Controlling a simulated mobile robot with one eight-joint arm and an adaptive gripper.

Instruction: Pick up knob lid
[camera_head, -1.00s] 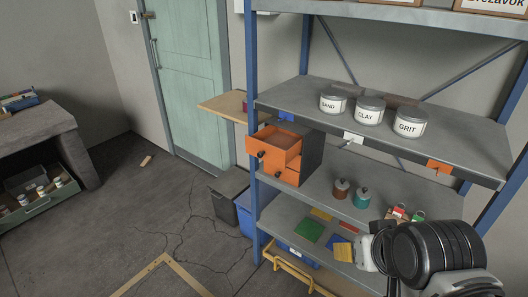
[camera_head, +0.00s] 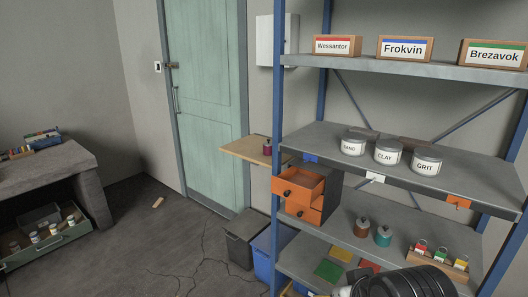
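No part is labelled as the knob lid, and I cannot tell for sure which one it is. A brown jar (camera_head: 362,228) and a teal jar (camera_head: 383,236), each with a small knob-like top, stand upright on the middle shelf. A purple jar (camera_head: 267,147) of similar shape stands on the wooden side board (camera_head: 240,147). Tins marked SAND (camera_head: 353,144), CLAY (camera_head: 388,152) and GRIT (camera_head: 427,160) stand on the shelf above. Part of my arm shows at the bottom edge, below the jars. My gripper's fingers are not visible.
An orange drawer unit (camera_head: 297,184) has its upper drawer pulled out. A wooden rack (camera_head: 420,258) with red, green and yellow items is right of the jars. Blue posts (camera_head: 277,100) frame the shelving. Bins (camera_head: 245,235) stand on the floor; floor to the left is open.

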